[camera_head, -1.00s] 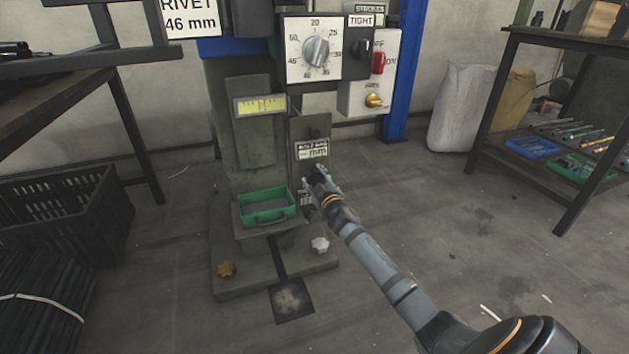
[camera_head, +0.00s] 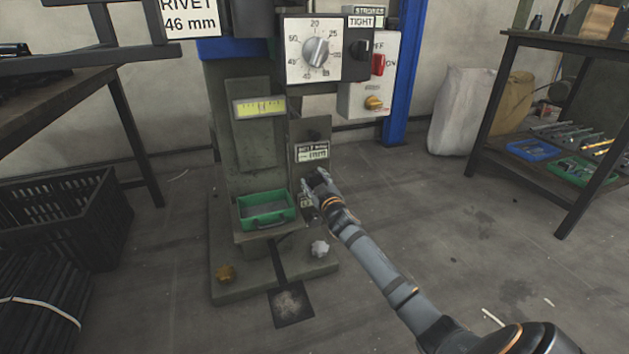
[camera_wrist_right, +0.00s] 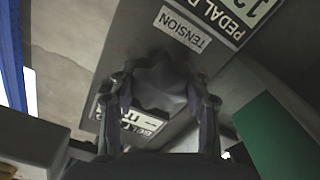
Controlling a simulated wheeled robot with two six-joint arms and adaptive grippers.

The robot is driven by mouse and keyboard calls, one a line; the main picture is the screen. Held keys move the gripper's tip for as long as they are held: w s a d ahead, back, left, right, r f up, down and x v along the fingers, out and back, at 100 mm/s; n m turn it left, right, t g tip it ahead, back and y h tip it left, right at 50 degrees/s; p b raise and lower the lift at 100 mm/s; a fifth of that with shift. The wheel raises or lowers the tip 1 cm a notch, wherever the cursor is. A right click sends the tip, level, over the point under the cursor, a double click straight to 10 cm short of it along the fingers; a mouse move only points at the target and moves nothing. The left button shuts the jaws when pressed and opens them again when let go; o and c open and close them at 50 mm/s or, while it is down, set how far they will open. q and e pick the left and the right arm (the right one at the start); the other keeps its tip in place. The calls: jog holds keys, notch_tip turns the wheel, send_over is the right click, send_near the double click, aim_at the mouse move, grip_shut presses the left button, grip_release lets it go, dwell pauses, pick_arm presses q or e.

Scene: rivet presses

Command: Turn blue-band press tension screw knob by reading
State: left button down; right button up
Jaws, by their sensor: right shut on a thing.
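The press (camera_head: 250,150) stands in the middle of the head view, with a blue band (camera_head: 220,47) partly visible near its top. My right gripper (camera_head: 316,184) is at the lower right side of the press, below a small label plate (camera_head: 312,152). In the right wrist view, a grey lobed knob (camera_wrist_right: 160,84) sits between both fingers of this gripper (camera_wrist_right: 163,98), beside a label reading TENSION (camera_wrist_right: 182,30). The gripper is shut on the knob. In the head view the gripper mostly hides the knob. My left gripper is out of view.
A dial (camera_head: 315,52) and a switch box (camera_head: 371,75) are above. A yellow scale (camera_head: 259,107) and a green tray (camera_head: 266,209) are on the press front. A black crate (camera_head: 65,215) stands left.

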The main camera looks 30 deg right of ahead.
jog(key=o, duration=1.2)
jog(key=shift+s, duration=0.1)
jog(key=shift+s+a+f, duration=0.1)
jog(key=shift+s, duration=0.25)
jog(key=v, duration=1.1)
